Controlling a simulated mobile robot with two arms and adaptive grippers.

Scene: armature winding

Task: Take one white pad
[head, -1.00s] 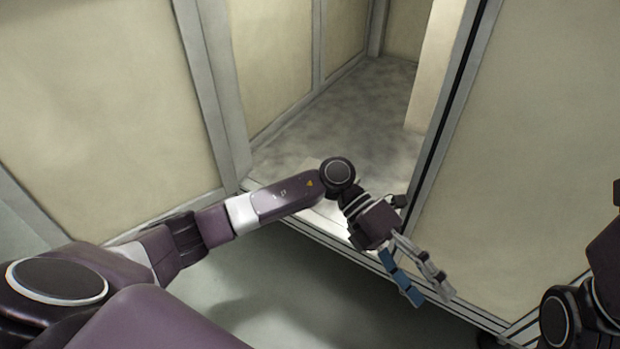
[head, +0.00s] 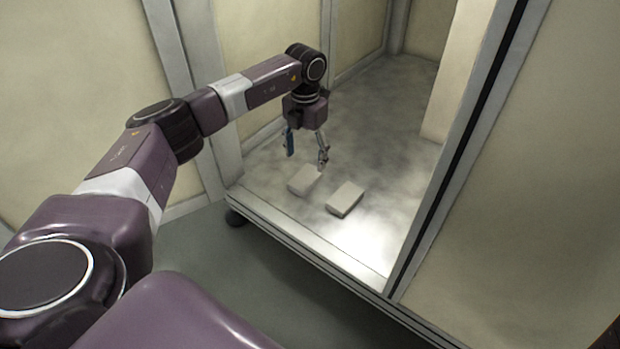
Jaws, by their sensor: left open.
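Two white pads lie flat on the grey cabinet floor, close together and apart from each other. The left white pad (head: 304,180) is nearest my left gripper. The right white pad (head: 345,198) lies a little to its right and nearer the cabinet's front edge. My left gripper (head: 306,158) points down with its fingers spread. It is open and empty, and appears just above and behind the left pad. My right gripper is not in view.
The cabinet floor (head: 384,140) is otherwise clear. A front sill (head: 310,242) edges the opening. A frame post (head: 455,150) bounds it on the right and another post (head: 196,90) on the left. A pale upright panel (head: 460,70) stands inside at the right.

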